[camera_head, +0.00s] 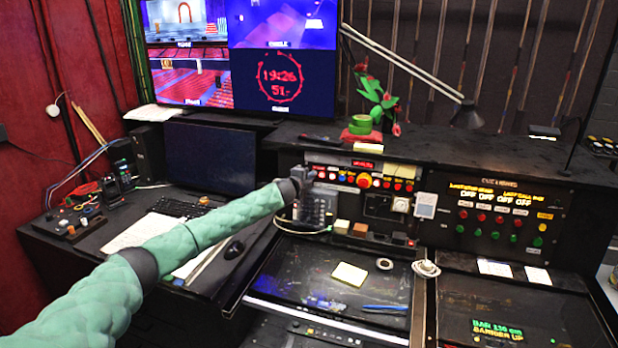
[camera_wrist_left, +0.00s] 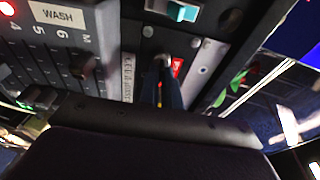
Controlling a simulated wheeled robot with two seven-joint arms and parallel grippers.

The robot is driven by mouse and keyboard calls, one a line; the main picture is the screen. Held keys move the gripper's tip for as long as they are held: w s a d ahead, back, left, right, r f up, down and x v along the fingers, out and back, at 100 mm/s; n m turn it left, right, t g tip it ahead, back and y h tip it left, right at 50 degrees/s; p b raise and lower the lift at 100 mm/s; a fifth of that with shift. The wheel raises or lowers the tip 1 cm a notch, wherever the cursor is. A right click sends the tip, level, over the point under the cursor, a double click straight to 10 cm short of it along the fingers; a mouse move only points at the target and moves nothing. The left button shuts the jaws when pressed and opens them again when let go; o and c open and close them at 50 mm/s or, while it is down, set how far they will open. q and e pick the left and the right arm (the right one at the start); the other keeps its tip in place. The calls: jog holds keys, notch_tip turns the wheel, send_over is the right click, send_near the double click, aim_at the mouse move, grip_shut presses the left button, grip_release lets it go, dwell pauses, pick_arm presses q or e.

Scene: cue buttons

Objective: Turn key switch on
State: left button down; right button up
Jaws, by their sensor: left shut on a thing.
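My left arm comes in from the left in the head view, and my left gripper (camera_head: 308,176) is at the left end of the control panel's upper row. The gripper is shut on a small part there, which looks like the key switch; its fingers hide most of it in the head view. In the left wrist view the key switch (camera_wrist_left: 164,62) shows as a small metallic piece at the panel face, beside a red label, with dark finger parts in front of it. Its turned position cannot be read. My right gripper is not in view.
The control panel (camera_head: 378,166) has lit buttons and a large red knob (camera_head: 364,181) close to the right of my gripper. A WASH label (camera_wrist_left: 58,15) and numbered strips lie nearby in the wrist view.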

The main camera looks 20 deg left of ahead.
pick_arm(q)
jog(key=shift+d+f, duration=0.1)
jog(key=shift+f, duration=0.1)
jog(key=c, duration=1.6)
grip_release()
jog(key=shift+r, duration=0.1)
jog(key=shift+s, duration=0.1)
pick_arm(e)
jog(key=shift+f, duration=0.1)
